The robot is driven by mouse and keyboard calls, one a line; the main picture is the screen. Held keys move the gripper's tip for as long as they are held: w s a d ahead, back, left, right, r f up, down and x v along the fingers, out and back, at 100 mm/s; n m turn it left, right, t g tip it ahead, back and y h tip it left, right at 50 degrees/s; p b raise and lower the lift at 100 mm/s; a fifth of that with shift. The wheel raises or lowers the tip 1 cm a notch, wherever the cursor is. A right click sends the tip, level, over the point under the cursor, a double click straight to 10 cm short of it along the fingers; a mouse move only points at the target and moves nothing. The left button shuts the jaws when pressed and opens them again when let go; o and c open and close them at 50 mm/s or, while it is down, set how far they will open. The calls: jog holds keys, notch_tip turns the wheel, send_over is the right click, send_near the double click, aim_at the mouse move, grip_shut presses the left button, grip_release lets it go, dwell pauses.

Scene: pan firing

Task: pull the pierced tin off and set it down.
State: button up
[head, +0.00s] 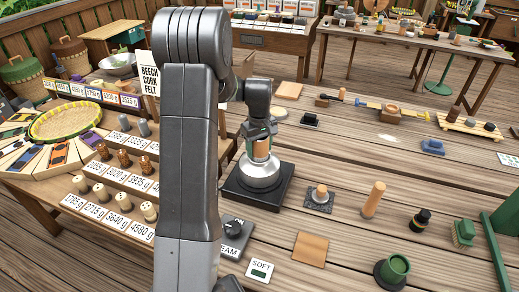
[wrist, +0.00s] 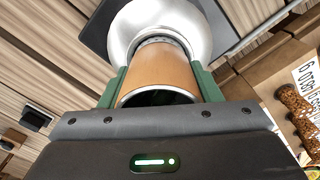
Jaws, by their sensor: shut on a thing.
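A tan-sided cylinder with a silver rim (head: 261,149), which I take for the tin, stands upright on a silver domed body (head: 262,174). The dome sits on a black square base (head: 240,192). My gripper (head: 260,138) comes from above, its jaws around the cylinder. In the wrist view the green fingers of my gripper (wrist: 160,80) press on both sides of the tan cylinder (wrist: 158,68). Its near end is open and dark. The silver dome (wrist: 138,22) lies just beyond it, and I see no clear gap.
Stepped shelves with price cards (head: 108,172) and small pieces stand left. Right of the base are a small knobbed piece on a dark slab (head: 319,197), a wooden peg (head: 374,200), a brown square (head: 310,247) and a green cup (head: 396,268). Bare planks lie between them.

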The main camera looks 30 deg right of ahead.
jog(key=shift+r, duration=0.25)
jog(key=shift+r+p, duration=1)
jog(key=shift+r, duration=0.45)
jog(key=shift+r, duration=0.1)
jog(key=shift+r+p, duration=0.3)
jog(key=shift+r, duration=1.6)
